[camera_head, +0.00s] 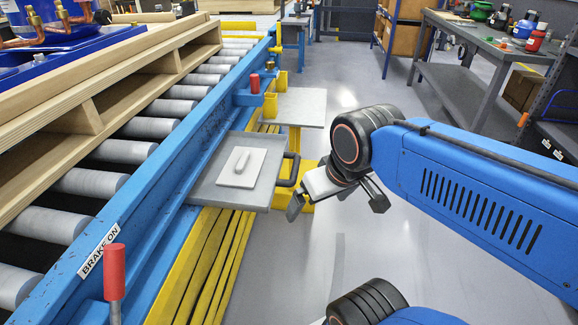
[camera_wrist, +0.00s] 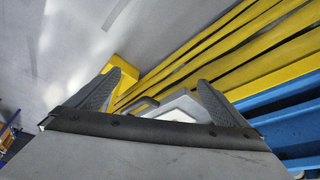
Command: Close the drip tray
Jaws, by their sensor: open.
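The drip tray (camera_head: 209,187) is a flat grey tray sticking out from the side of the blue conveyor frame, over yellow rails. A pale flat block (camera_head: 240,177) with a raised grip lies on it. A dark bar handle (camera_head: 292,170) is on the tray's right edge. My gripper (camera_head: 338,205) is open and empty, to the right of the handle and apart from it. In the wrist view, part of the grey tray (camera_wrist: 184,104) shows between and beyond the open fingers; the lower part of the view is blocked by the gripper body.
The roller conveyor (camera_head: 145,120) carries a wooden pallet (camera_head: 100,95) on the left. A red-handled lever (camera_head: 114,270) stands by the "BRAKE ON" label. A grey plate (camera_head: 297,105) on a yellow post is behind the tray. Open floor (camera_head: 370,260) lies right of the tray; a workbench (camera_head: 480,50) stands farther back.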

